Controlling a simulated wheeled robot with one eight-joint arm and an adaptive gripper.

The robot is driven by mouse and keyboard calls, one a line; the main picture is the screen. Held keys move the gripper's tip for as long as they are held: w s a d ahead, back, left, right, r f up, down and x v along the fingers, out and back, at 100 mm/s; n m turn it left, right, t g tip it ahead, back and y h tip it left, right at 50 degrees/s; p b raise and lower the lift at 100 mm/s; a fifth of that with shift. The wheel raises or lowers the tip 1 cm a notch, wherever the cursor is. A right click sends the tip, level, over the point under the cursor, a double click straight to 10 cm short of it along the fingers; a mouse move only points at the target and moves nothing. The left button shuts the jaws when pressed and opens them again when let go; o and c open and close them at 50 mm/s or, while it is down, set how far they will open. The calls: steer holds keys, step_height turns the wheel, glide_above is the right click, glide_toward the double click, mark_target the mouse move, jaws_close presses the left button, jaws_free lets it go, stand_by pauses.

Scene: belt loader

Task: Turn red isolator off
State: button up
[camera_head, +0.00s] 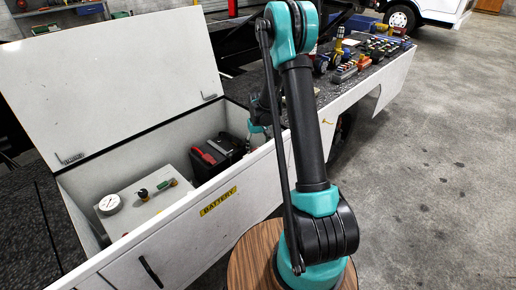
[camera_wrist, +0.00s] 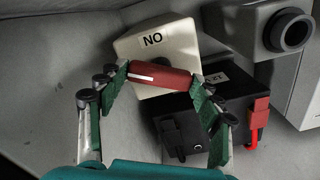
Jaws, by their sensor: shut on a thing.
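The red isolator handle (camera_wrist: 160,76), with a white mark across it, shows in the wrist view in front of a cream switch box (camera_wrist: 136,43). The handle lies nearly level in the picture, tilted slightly down to the right. In the head view my arm hides the isolator and most of my gripper.
A black battery (camera_head: 232,146) with red parts sits in the open white compartment, beside a pale box with a round gauge (camera_head: 110,204). The raised lid (camera_head: 110,75) stands at left. The front wall carries a yellow BATTERY label (camera_head: 218,201). Open floor (camera_head: 440,170) lies right.

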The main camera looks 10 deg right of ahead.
steer(key=n, duration=0.5)
steer(key=shift+n, duration=0.3)
stand_by(0.5)
steer(key=o, duration=1.2)
steer(key=shift+c, duration=0.2)
step_height(320, 180, up, 12)
